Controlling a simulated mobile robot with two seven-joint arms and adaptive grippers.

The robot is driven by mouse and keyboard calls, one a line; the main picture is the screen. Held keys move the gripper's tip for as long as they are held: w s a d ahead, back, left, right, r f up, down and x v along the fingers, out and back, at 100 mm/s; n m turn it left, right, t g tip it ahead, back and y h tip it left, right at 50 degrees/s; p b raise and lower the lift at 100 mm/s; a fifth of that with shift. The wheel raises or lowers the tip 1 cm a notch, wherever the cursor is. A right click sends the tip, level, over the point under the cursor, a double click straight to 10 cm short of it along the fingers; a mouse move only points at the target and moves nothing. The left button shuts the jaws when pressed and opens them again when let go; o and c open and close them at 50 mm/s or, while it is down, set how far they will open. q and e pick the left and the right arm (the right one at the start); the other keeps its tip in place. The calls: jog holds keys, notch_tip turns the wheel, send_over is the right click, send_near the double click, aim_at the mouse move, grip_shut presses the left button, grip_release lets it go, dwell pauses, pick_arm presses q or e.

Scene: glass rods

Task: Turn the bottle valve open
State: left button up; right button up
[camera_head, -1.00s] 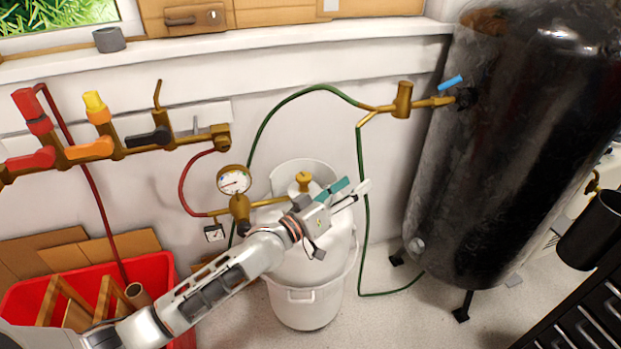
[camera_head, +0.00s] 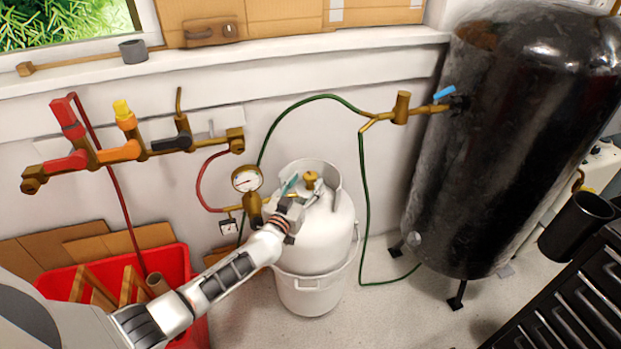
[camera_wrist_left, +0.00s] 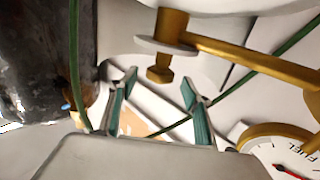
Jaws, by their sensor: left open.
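The white gas bottle (camera_head: 325,235) stands upright in a white bucket-like base (camera_head: 308,295). Its brass valve (camera_head: 310,180) sits at the top inside the collar. My left gripper (camera_head: 303,190) is at the bottle's top, close to the valve, with its teal-padded fingers apart. In the left wrist view, the open fingers (camera_wrist_left: 158,103) show nothing between them. The brass valve fitting (camera_wrist_left: 168,35) lies just beyond the fingertips there, apart from them. A pressure gauge (camera_head: 247,179) is fixed to the brass pipe left of the valve; its dial (camera_wrist_left: 285,155) also shows in the wrist view.
A large black tank (camera_head: 510,140) stands at right, joined by a green hose (camera_head: 365,200). A brass manifold (camera_head: 140,148) with coloured handles is on the wall. A red crate (camera_head: 180,262) with wood is at lower left. Black drawers (camera_head: 575,310) stand at lower right.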

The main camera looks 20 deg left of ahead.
aim_at(307, 181)
pick_arm(q)
jog(key=shift+w+d+f+b, duration=0.15)
jog(key=shift+w+b, duration=0.25)
jog(key=shift+w, duration=1.35)
jog(key=shift+r, duration=0.2)
